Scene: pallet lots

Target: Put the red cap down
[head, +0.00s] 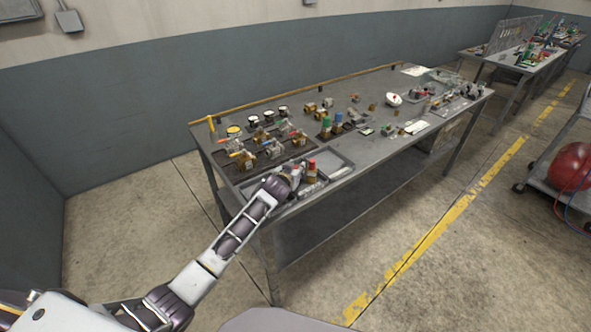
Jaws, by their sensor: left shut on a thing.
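The red cap (312,163) shows as a small red cylinder with a brown part directly below it. It is at the front left of the long grey table, over or in a shallow grey tray (340,172). My left gripper (301,172) is at the cap, reaching in from the lower left, and is shut on it. The fingertips are small and partly hidden by the wrist, so the exact grip and any gap to the tray cannot be told. My right gripper is not in view.
Several valve-like parts (268,140) stand on a dark tray left of my gripper. A white round item (393,99) is farther right. A cart with a red ball (574,167) stands at right.

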